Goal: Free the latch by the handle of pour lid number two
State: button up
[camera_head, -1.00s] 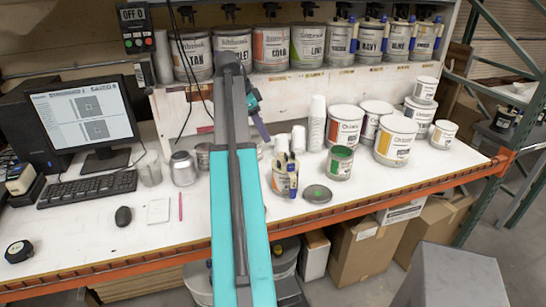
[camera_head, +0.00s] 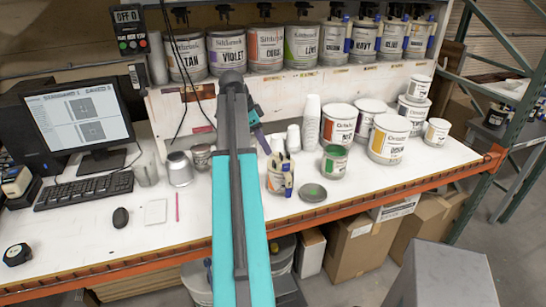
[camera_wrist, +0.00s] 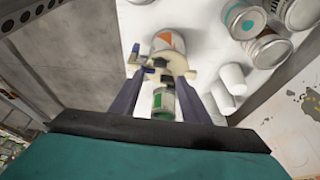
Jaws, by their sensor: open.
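A can with an orange label and a cream pour lid (camera_head: 277,160) stands on the white bench, with a blue handle (camera_head: 289,180) at its right side. In the wrist view the same can (camera_wrist: 168,42) is beyond my fingertips, and blue parts (camera_wrist: 136,52) show at its left. My gripper (camera_wrist: 158,80) is open, with a dark finger on each side of the picture's middle. In the head view it shows as a purple finger above and left of the lid. The lid's number and latch are too small to tell. Contact cannot be told.
A green-lidded can (camera_head: 334,161) and a round loose lid (camera_head: 313,193) stand close right of the pour-lid can. White cups (camera_head: 293,138) are just behind it. Larger paint cans (camera_head: 389,139) fill the bench's right side. Several cans (camera_head: 265,48) line the shelf above.

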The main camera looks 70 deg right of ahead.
aim_at(274, 162)
jog(key=shift+p+x, duration=1.5)
jog(key=shift+x, duration=2.7)
jog(key=shift+c, duration=0.4)
